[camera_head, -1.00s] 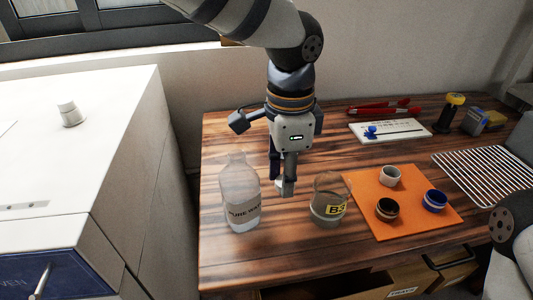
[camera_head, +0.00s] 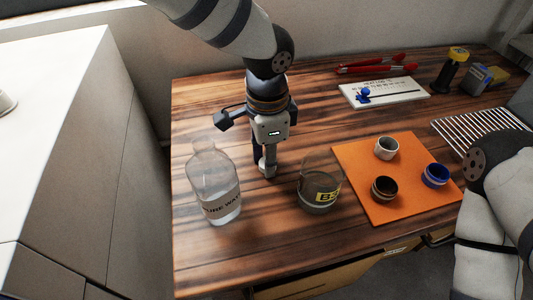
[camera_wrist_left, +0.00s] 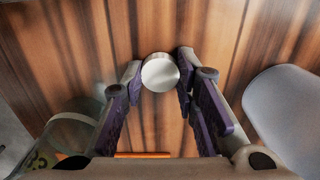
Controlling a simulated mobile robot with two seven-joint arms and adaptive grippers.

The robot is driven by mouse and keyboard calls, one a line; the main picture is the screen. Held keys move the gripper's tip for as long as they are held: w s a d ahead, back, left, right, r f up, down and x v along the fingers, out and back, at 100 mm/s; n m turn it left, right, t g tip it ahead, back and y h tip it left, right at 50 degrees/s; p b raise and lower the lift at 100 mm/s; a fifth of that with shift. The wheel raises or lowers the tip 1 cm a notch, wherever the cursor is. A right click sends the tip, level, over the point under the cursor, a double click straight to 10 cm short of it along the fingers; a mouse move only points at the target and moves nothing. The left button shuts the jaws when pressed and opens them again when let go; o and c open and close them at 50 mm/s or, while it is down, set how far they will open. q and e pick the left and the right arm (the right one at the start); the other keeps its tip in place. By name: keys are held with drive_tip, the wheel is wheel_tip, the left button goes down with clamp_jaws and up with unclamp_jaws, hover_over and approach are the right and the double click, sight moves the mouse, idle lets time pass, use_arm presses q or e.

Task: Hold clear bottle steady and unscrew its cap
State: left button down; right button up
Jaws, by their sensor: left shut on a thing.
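The clear bottle (camera_head: 215,183), labelled "PURE WATER", stands upright on the wooden table in the head view. I see no cap on its narrow neck. Its pale body also shows at the right of the left wrist view (camera_wrist_left: 287,112). My left gripper (camera_head: 267,171) points down between the bottle and the beaker, apart from both. In the left wrist view, its fingertips (camera_wrist_left: 160,74) are shut on a round white piece that looks like the cap (camera_wrist_left: 160,72). My right arm enters the head view at the right; its gripper is out of view.
A glass beaker (camera_head: 320,190) with a yellow label stands right of the left gripper. An orange mat (camera_head: 405,204) holds three small cups. Bare table lies in front of the bottle.

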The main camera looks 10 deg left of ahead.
use_arm(q)
drive_tip(key=c, duration=1.3)
unclamp_jaws()
drive_tip(key=shift+w, duration=0.1)
drive_tip(key=r+p, duration=0.1)
drive_tip(key=r, duration=1.1)
drive_tip(key=shift+s, duration=0.2)
